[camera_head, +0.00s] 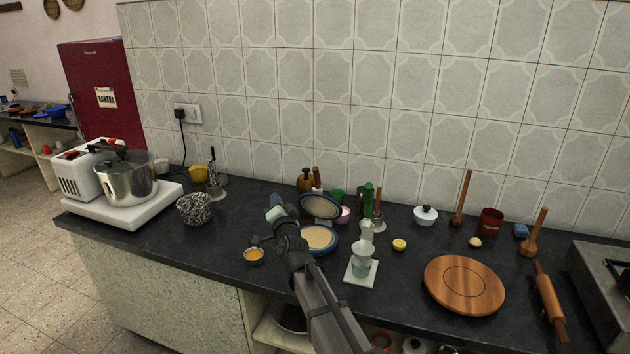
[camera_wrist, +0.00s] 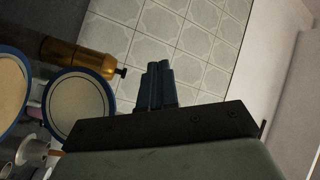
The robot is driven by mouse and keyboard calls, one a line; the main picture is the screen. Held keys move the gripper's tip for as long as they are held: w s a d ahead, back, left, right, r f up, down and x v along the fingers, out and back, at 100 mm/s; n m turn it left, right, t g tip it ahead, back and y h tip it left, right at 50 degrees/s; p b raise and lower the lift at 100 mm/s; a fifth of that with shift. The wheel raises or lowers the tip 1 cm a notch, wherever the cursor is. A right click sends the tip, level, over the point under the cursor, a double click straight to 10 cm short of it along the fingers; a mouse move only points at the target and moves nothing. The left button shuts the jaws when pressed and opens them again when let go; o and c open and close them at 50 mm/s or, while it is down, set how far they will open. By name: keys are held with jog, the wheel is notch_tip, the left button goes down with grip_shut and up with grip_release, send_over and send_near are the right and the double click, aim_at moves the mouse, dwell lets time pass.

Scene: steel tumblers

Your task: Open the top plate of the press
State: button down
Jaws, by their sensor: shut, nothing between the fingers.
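The press stands on the dark counter left of the middle. Its lower plate (camera_head: 318,239) is a pale disc with a blue rim, lying flat. Its top plate (camera_head: 320,206) is raised and tilted back behind the lower plate, so the press stands open. In the wrist view the top plate (camera_wrist: 78,102) is left of my fingers, and part of the lower plate (camera_wrist: 10,90) shows at the left edge. My gripper (camera_head: 273,211) is just left of the raised top plate, apparently apart from it. Its fingers (camera_wrist: 158,85) are shut and empty.
An amber bottle (camera_head: 305,180) stands behind the top plate. A small orange-filled bowl (camera_head: 253,256) is left of the lower plate. A speckled pot (camera_head: 194,208) is to the left, with bare counter between.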

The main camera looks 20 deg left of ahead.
jog(key=s+d+m+t+h, duration=0.5)
jog(key=d+m+t+h, duration=0.1)
jog(key=d+m, duration=0.55)
send_near(316, 174)
jog(key=shift+h, duration=0.3)
jog(key=x, duration=0.7)
jog(key=shift+w+a+r, duration=0.15)
jog(key=shift+w+a, duration=0.05)
jog(key=shift+w, duration=0.15)
jog(key=shift+w, duration=0.1)
jog(key=d+x, duration=0.1)
jog(key=x, duration=0.5)
jog(key=shift+d, duration=0.1)
